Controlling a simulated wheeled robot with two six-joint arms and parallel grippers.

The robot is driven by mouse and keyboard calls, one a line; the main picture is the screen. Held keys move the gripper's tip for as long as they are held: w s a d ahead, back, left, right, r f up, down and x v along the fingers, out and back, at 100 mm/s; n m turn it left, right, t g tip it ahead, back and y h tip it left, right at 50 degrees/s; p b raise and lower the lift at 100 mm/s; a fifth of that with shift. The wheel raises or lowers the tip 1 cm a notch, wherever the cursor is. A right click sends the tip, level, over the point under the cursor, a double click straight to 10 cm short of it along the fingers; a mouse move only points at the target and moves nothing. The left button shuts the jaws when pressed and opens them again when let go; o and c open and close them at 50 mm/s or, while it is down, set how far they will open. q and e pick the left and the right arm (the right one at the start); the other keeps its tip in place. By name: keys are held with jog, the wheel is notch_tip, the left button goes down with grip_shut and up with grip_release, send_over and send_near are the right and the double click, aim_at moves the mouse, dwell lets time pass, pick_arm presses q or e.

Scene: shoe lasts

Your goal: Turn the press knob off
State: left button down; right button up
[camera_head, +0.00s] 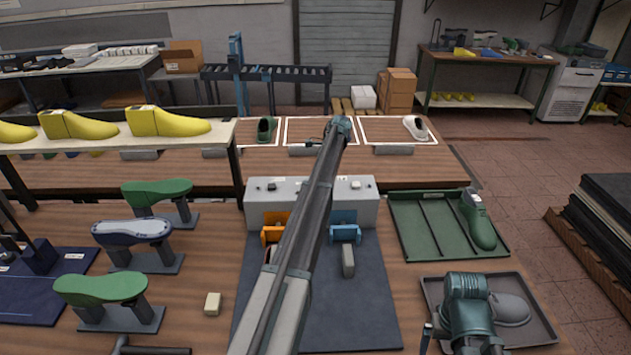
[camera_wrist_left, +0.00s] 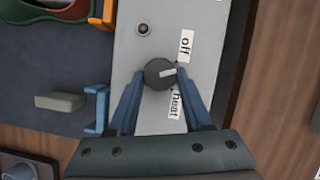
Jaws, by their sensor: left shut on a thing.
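The press is a light grey box (camera_head: 355,206) in the middle of the table. Its dark round knob (camera_wrist_left: 160,73) shows in the left wrist view, on the box's top face. The knob's white pointer mark faces right, between the "off" label (camera_wrist_left: 186,46) and the "heat" label (camera_wrist_left: 175,104). My left gripper (camera_wrist_left: 159,78) is shut on the knob, with one blue finger on each side. In the head view my left arm crosses in front of the box and hides the knob and the gripper. A teal part of my right arm shows at the lower right; its fingers do not show.
An orange clamp (camera_head: 272,234) and a blue clamp (camera_head: 345,233) sit at the box's front. A grey block (camera_head: 348,261) lies on the dark mat (camera_head: 365,310). Green (camera_head: 405,243) and grey (camera_head: 432,291) trays stand right, shoe forms (camera_head: 103,289) left.

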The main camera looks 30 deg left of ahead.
dwell(0.5)
pick_arm(q)
jog(key=shift+c, duration=1.6)
grip_release()
jog(key=shift+r, duration=0.1)
